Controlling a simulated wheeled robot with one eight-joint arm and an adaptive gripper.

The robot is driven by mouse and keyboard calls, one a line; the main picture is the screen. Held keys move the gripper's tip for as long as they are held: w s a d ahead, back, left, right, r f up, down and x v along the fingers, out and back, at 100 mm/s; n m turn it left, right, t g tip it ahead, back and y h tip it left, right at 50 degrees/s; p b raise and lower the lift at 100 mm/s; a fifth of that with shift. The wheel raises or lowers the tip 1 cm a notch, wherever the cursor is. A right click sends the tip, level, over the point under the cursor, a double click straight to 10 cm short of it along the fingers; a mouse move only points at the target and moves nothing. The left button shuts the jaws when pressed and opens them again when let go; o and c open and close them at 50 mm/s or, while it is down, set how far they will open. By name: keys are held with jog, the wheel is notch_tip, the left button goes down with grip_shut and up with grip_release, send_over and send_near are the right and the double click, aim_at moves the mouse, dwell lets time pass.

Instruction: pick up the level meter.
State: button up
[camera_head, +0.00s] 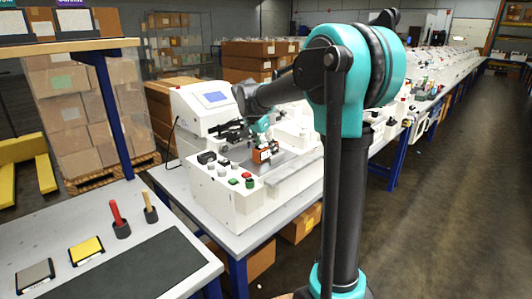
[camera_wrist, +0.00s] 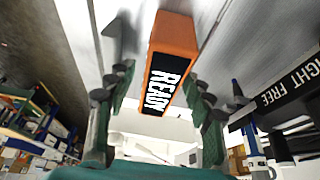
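In the head view my gripper (camera_head: 262,135) is small and partly hidden by the box and arm.
The white plotter (camera_head: 222,205) has a screen and several knobs and buttons at its front. A nearer table (camera_head: 60,225) at left holds red-handled and wooden-handled tools, a yellow pad and a dark mat. Stacked cartons stand behind. The aisle floor (camera_head: 450,190) at right is clear.

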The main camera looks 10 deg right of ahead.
grip_shut()
